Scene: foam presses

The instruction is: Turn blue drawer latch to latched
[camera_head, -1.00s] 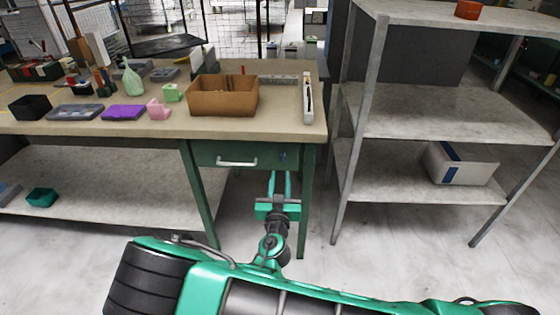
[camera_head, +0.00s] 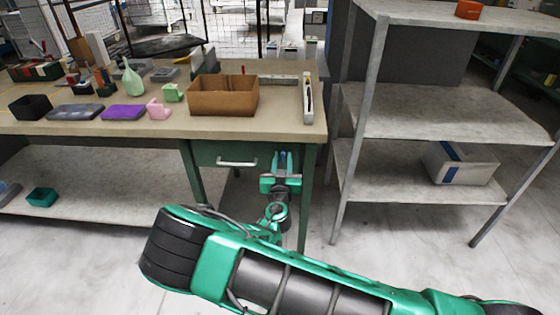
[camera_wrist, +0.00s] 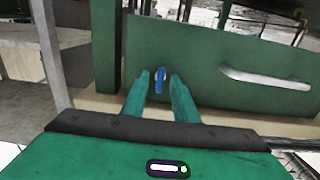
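The blue drawer latch (camera_wrist: 160,77) is a small elongated piece on the green drawer front (camera_wrist: 205,60), standing about upright in the wrist view. The drawer, with its pale bar handle (camera_head: 237,162), is under the workbench top and looks closed. My gripper (camera_head: 283,157) is in front of the drawer's right end in the head view. Its two green fingers are open, one on each side of the latch in the wrist view. I cannot tell whether they touch it. In the head view the fingers mostly cover the latch.
The workbench top (camera_head: 275,127) holds a cardboard box (camera_head: 223,97), a purple case (camera_head: 123,112) and several small items. The bench's green right leg (camera_head: 305,200) is close beside my gripper. A grey shelf rack (camera_head: 420,185) stands to the right. Floor is clear between them.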

